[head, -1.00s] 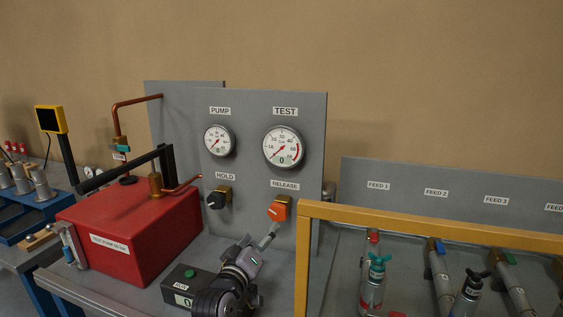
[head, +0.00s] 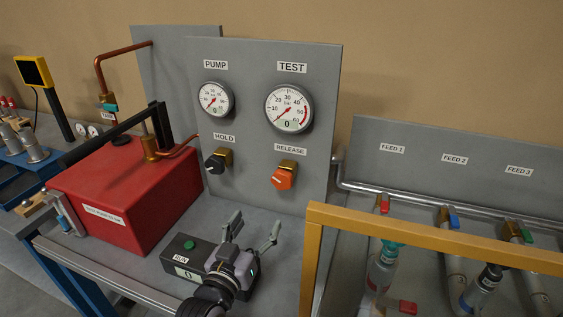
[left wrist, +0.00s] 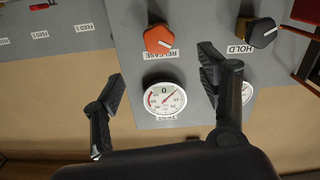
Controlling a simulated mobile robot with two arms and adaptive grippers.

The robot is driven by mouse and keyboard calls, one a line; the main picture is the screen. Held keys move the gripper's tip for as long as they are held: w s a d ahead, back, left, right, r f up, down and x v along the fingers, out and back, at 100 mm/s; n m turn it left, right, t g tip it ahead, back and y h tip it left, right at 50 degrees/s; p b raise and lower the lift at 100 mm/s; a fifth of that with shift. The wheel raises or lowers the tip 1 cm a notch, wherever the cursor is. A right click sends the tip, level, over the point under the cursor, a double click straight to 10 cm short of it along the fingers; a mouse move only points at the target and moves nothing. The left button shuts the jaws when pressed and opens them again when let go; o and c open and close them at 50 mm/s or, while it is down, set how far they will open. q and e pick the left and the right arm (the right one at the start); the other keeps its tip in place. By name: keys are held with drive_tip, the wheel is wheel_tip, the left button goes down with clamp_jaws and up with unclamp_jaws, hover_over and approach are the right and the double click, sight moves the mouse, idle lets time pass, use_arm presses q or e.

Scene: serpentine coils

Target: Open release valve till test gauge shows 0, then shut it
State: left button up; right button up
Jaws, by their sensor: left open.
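The orange release valve knob (head: 284,177) sits on the grey panel below the test gauge (head: 289,109). The gauge needle points to the lower left, at the zero end, and its readout shows 0. In the left wrist view, upside down, the knob (left wrist: 158,40) and the gauge (left wrist: 164,99) appear between the open fingers. My left gripper (head: 257,224) is open and empty, below and in front of the knob and apart from it. My right gripper is not in view.
The black hold knob (head: 218,160) and pump gauge (head: 214,99) are left of the release knob. A red pump box (head: 125,205) and a green-button box (head: 185,262) stand on the bench. A yellow rail (head: 430,240) bounds the right side, before several feed valves.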

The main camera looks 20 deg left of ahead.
use_arm(q)
drive_tip(key=p, duration=0.1)
approach(281, 182)
drive_tip(key=w+p, duration=0.2)
drive_tip(key=w, duration=0.7)
drive_tip(key=shift+w+d, duration=0.1)
drive_tip(key=shift+w, duration=0.1)
drive_tip(key=shift+w+f, duration=0.1)
drive_tip(key=shift+w, duration=0.35)
drive_tip(key=c, duration=1.1)
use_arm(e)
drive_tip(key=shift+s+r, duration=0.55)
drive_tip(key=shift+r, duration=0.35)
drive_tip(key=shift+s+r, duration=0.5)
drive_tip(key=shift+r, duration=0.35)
